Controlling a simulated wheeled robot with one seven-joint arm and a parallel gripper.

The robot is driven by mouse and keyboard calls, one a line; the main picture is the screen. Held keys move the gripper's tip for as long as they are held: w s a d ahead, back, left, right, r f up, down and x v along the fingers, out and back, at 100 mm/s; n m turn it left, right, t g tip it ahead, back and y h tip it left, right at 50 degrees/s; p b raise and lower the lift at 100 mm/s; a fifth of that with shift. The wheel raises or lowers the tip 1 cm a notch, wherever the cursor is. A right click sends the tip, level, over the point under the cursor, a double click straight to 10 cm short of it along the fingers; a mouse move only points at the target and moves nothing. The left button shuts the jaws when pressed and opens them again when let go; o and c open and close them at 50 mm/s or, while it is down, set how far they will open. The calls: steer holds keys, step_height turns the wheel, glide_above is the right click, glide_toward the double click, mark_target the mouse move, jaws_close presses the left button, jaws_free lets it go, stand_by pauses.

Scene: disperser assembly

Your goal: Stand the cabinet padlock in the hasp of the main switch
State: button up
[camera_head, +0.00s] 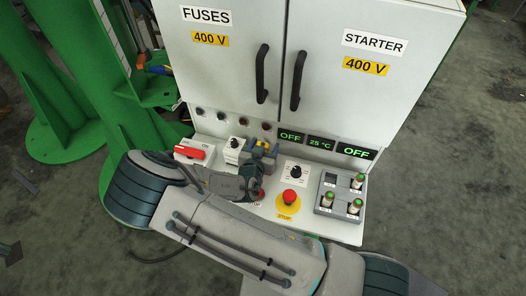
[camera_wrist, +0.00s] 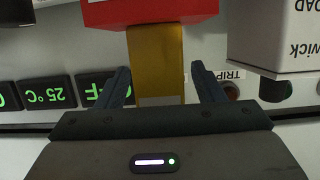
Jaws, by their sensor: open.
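The main switch (camera_head: 192,150), a white box with a red handle, is at the left of the console; its hasp is too small to make out. My gripper (camera_head: 262,147) is to its right, just past a white dial box, with its fingers apart. A gold-yellow piece (camera_head: 261,144), apparently the padlock, shows between the fingers. In the wrist view my gripper (camera_wrist: 160,78) has one finger on each side of the gold piece (camera_wrist: 157,65). A red block (camera_wrist: 150,11) adjoins its upper end there.
The dial box (camera_head: 234,148) stands close at the gripper's left; its white wall (camera_wrist: 270,45) is near in the wrist view. Right of the gripper are a dial (camera_head: 295,172), a red stop button (camera_head: 290,198) and a grey fuse tray (camera_head: 325,208). Cabinet doors (camera_head: 345,95) rise behind.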

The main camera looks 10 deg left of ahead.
steer(key=c, duration=1.1)
steer(key=shift+c, duration=0.2)
steer(key=shift+r, duration=0.1)
steer(key=shift+r, duration=0.6)
step_height(320, 180, up, 3)
steer(key=shift+f+b, duration=0.1)
steer(key=shift+b, duration=0.3)
steer(key=s+d+r+p, duration=0.7)
steer(key=d+p, duration=0.2)
steer(key=shift+s, duration=0.15)
